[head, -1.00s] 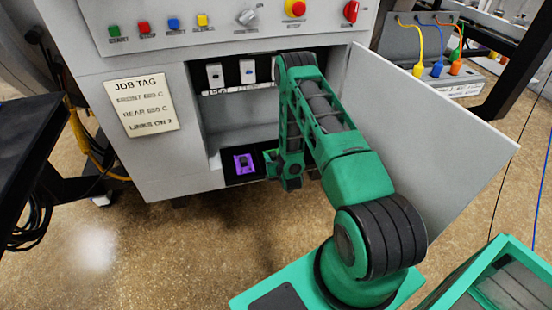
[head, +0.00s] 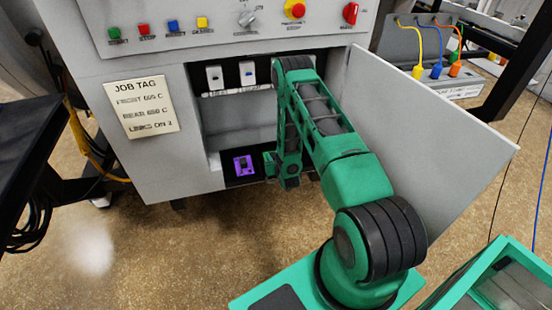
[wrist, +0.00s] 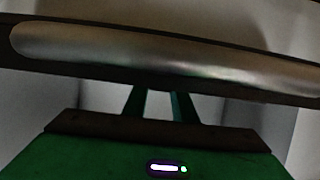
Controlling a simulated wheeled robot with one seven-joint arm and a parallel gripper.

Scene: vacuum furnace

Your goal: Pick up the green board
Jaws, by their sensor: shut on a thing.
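My gripper (wrist: 161,101) shows in the wrist view as two teal fingers close together, reaching forward from its housing. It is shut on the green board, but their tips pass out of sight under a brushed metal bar. The board itself cannot be made out clearly in either view. In the head view my arm reaches down into the low open bay of the grey cabinet (head: 165,163), and its own links hide the jaws. A purple board (head: 243,164) lies on the dark bay floor, just left of my arm's end.
The brushed metal bar (wrist: 170,52) crosses the wrist view close ahead. The open cabinet door (head: 425,140) stands right of my arm. Two pale modules, left (head: 214,76) and right (head: 247,71), sit at the bay's top. A dark table (head: 25,135) is at far left.

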